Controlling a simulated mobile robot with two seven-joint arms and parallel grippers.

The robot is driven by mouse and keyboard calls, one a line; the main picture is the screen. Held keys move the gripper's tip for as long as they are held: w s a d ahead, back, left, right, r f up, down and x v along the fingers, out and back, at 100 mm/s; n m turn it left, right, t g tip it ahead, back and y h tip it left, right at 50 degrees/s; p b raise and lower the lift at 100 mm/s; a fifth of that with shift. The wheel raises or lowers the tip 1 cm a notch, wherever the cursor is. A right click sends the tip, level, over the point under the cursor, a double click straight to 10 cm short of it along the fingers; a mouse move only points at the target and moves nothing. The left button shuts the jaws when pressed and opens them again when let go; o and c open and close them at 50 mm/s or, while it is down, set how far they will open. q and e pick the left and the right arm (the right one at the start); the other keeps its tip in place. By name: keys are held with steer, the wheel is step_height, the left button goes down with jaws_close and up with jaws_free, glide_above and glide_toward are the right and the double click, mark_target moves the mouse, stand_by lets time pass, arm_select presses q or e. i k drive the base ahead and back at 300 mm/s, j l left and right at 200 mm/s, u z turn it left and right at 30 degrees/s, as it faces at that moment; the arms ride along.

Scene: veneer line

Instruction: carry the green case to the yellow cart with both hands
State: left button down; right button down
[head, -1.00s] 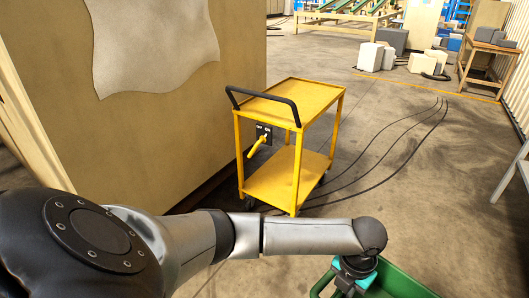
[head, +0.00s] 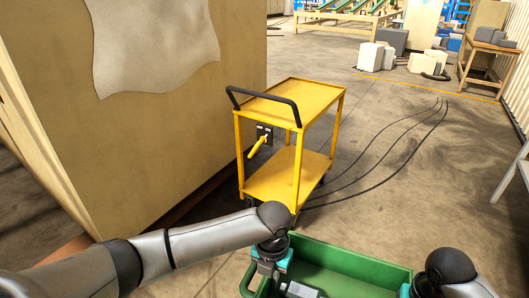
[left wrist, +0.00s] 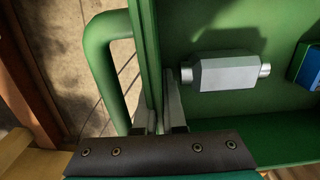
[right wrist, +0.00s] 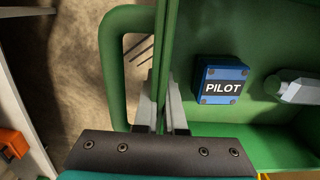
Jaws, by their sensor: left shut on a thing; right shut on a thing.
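The green case (head: 340,262) is an open-topped bin at the bottom of the head view, apart from the cart and in front of it. My left gripper (left wrist: 161,108) is shut on the case's side wall beside its left loop handle (left wrist: 98,60). My right gripper (right wrist: 160,105) is shut on the opposite wall beside another loop handle (right wrist: 112,60). Inside lie a grey metal part (left wrist: 225,73) and a blue block marked PILOT (right wrist: 222,85). The yellow cart (head: 305,98) has two shelves and a black push handle (head: 262,98). Its top shelf is empty.
A tan panelled wall (head: 170,140) stands close on the left of the cart. Dark cables (head: 390,150) lie on the floor to its right. Pale blocks (head: 370,57) and a wooden table (head: 490,52) stand farther back. The right-hand floor is mostly open.

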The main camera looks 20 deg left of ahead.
mark_target(304, 100)
steer(key=u, duration=5.5)
steer(key=k+u, duration=0.1)
steer(key=k, duration=0.55)
